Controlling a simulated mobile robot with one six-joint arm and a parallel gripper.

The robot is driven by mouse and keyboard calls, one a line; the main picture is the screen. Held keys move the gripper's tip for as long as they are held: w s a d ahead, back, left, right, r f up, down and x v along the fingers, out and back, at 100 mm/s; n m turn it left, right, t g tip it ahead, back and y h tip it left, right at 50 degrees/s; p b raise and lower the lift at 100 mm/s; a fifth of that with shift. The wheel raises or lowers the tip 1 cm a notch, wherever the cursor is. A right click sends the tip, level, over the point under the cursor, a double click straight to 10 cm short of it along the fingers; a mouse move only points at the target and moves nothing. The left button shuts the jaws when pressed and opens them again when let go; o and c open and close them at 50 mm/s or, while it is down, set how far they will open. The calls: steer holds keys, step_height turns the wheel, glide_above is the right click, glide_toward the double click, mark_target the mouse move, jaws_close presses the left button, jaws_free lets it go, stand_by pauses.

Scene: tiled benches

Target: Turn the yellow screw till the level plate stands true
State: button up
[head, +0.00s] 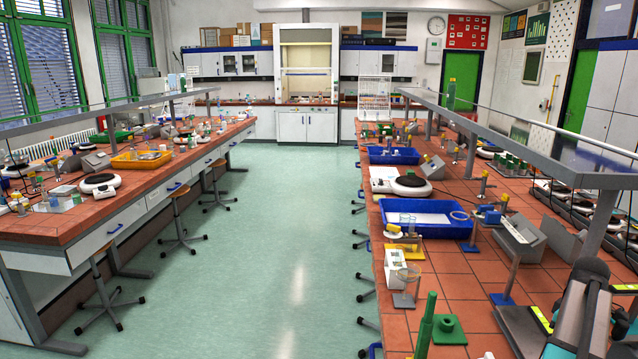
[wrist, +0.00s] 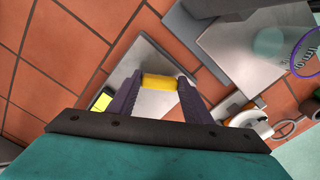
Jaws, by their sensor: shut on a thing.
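In the wrist view my gripper (wrist: 158,88) is shut on the yellow screw (wrist: 158,81), with one dark purple finger at each side of its head. The screw stands over the grey level plate (wrist: 152,55), which lies on the red tiles. A yellow-green level vial (wrist: 102,101) sits at the plate's left edge; its bubble is too small to read, so I cannot tell the plate's tilt. In the head view the level plate (head: 515,330) is at the lower right, partly hidden by my arm. The screw and fingertips are not clear there.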

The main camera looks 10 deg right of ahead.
steer(key=shift+a+f+m, duration=0.15)
steer(key=shift+a+m, duration=0.05)
steer(key=shift+m, duration=0.5)
steer(key=shift+s, duration=0.1)
steer(key=shift+a+f+m+p, duration=0.1)
steer(key=shift+m+p, duration=0.55)
steer(key=shift+m, duration=0.85)
steer(key=shift+m, duration=0.9)
steer(key=o, duration=1.3)
steer(key=shift+c, duration=0.2)
steer(key=shift+r, duration=0.2)
